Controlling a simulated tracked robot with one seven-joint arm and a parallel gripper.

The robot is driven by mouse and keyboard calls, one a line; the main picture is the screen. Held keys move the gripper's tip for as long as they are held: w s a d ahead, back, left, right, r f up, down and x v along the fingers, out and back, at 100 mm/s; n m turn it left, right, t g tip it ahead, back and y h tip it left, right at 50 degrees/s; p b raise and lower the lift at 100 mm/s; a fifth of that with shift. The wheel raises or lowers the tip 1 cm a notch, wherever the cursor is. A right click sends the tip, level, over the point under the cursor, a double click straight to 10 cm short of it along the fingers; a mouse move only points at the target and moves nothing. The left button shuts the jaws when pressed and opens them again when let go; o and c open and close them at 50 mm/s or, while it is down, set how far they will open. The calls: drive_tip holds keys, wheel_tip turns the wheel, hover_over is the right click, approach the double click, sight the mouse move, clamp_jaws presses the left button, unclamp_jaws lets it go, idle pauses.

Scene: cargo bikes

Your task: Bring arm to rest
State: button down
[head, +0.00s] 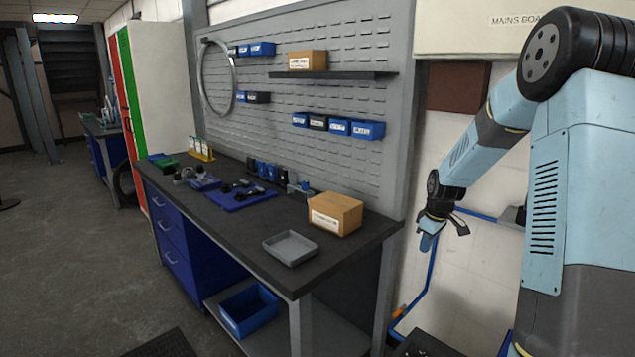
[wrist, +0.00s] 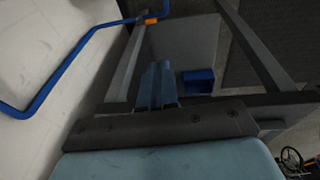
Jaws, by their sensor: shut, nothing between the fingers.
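My light-blue arm comes in from the right of the head view and bends down. My gripper (head: 427,243) hangs at its lower end, right of the workbench (head: 270,240) and in front of the pale wall. It is apart from the bench and holds nothing. In the wrist view my gripper (wrist: 157,68) has its two blue fingers together, pointing at the bench's lower part.
A cardboard box (head: 335,214) and a grey tray (head: 290,248) lie on the bench. A blue bin (head: 248,308) sits on its lower shelf. A blue pipe (head: 430,279) runs along the wall near my gripper. Floor at left is clear.

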drive_tip(key=s+a+r+m+t+h, duration=0.1)
drive_tip(key=s+a+r+m, duration=0.15)
drive_tip(key=s+r, duration=0.65)
drive_tip(key=s+a+r+m, duration=0.2)
drive_tip(key=s+a+r, duration=0.1)
drive_tip(key=s+r, duration=0.6)
drive_tip(key=s+a+r+m+t, duration=0.1)
drive_tip(key=s+r+m, duration=0.1)
drive_tip(key=s, duration=0.7)
drive_tip(key=s+a+r+m+t, duration=0.1)
drive_tip(key=s+a+r+m, duration=0.1)
drive_tip(key=s, duration=0.8)
drive_tip(key=shift+r, duration=0.7)
drive_tip(key=shift+a+m, duration=0.1)
drive_tip(key=shift+m, duration=0.15)
